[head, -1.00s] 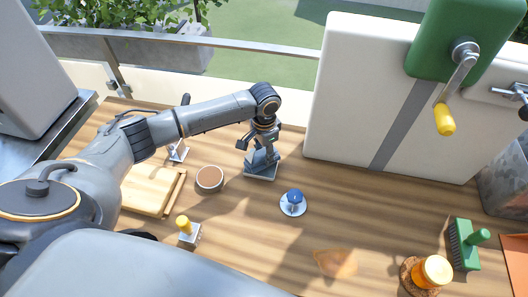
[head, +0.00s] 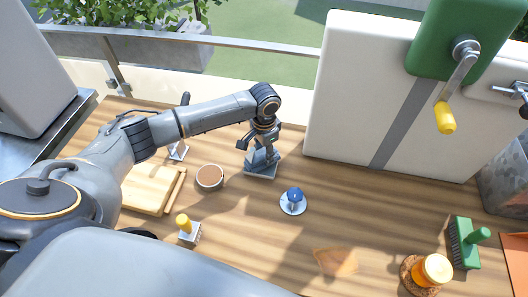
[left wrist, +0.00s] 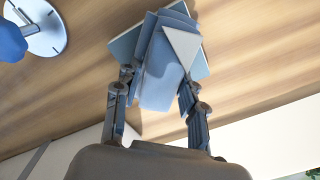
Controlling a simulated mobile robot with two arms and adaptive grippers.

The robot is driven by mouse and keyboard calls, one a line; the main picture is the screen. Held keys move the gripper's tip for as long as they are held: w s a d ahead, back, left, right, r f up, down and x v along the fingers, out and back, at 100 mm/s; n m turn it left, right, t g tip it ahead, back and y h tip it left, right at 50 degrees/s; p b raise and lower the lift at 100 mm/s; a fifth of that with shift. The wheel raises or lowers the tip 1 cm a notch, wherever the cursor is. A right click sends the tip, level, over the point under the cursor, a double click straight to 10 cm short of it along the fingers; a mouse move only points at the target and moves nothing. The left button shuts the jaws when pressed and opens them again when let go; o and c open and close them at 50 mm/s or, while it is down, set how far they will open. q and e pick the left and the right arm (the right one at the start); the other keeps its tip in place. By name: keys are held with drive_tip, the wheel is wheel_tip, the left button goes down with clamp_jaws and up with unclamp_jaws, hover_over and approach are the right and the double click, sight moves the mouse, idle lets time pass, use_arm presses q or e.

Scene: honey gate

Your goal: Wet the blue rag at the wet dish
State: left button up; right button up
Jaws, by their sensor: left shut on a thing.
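The blue rag (head: 262,158) is a folded light-blue cloth; it also shows in the left wrist view (left wrist: 163,72). My left gripper (head: 262,143) is shut on it from above, with a finger on either side in the left wrist view (left wrist: 155,100). Just below the rag is a flat square blue-grey dish (head: 262,176), which shows behind the cloth in the left wrist view (left wrist: 122,45). It looks like the wet dish, but I see no clear water. The rag hides most of it, and I cannot tell whether they touch. My right gripper is not in view.
A round brown-topped pot (head: 209,178) stands left of the rag, and a white disc with a blue knob (head: 292,203) to the right. A wooden board (head: 148,190), an amber jar (head: 434,270) and a green brush (head: 465,245) stand farther off. A white panel (head: 350,100) rises behind.

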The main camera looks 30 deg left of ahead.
sight(264, 153)
use_arm(q)
drive_tip(key=shift+s+f+p, duration=0.1)
drive_tip(key=shift+p, duration=0.25)
idle(1.3)
wheel_tip(264, 153, up, 7)
drive_tip(key=p, duration=0.8)
idle(0.5)
idle(0.3)
